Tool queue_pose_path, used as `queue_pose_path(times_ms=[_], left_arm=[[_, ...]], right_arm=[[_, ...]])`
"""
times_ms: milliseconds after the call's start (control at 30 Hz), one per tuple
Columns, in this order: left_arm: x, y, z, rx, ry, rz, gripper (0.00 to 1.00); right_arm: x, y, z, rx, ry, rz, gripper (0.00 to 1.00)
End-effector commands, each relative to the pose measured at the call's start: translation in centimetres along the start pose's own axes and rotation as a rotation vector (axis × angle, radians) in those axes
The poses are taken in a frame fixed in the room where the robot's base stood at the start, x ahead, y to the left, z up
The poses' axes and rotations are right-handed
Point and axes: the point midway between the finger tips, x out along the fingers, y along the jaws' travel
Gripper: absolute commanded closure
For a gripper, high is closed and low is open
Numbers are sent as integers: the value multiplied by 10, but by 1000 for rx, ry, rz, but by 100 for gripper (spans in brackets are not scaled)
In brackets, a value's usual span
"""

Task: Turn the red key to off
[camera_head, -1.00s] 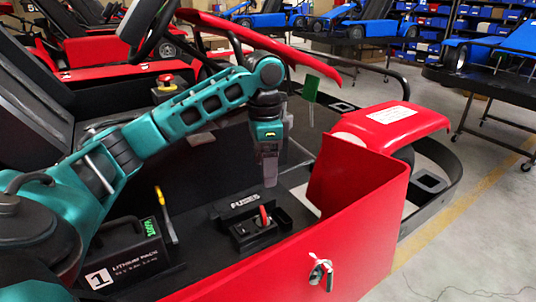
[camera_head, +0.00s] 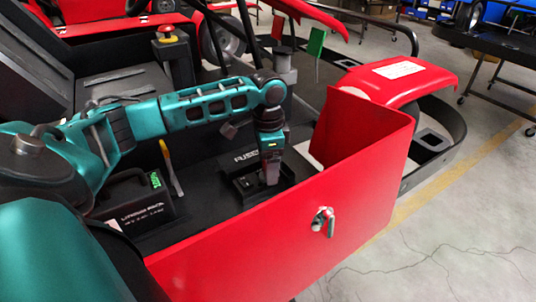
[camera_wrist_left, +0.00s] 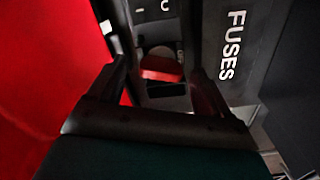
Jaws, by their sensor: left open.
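The red key (camera_wrist_left: 162,68) shows in the left wrist view as a red tab on a dark switch plate (camera_wrist_left: 160,12), which carries white lettering. My left gripper (camera_wrist_left: 158,82) is open, with one finger on each side of the key; I cannot tell whether either finger touches it. In the head view my left gripper (camera_head: 271,178) points down over the black switch box (camera_head: 247,187) on the kart floor, and it hides the key there. My right gripper is in neither view.
A red side panel (camera_head: 300,235) with a silver latch (camera_head: 322,221) stands close in front of the switch box. The fuses box (camera_head: 248,157) lies just behind it. A battery pack (camera_head: 140,205) and a yellow lever (camera_head: 170,165) are to the left.

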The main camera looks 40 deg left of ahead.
Motion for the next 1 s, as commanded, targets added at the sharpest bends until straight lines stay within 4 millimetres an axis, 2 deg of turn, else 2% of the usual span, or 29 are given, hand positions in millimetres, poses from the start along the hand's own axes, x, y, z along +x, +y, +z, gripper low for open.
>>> queue_pose_path(times_ms=[200,800,1000], left_arm=[[0,0,0,0,0,0,21],[0,0,0,-1,0,0,79],[0,0,0,-76,0,0,81]], right_arm=[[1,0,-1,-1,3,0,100],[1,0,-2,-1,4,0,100],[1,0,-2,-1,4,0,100]])
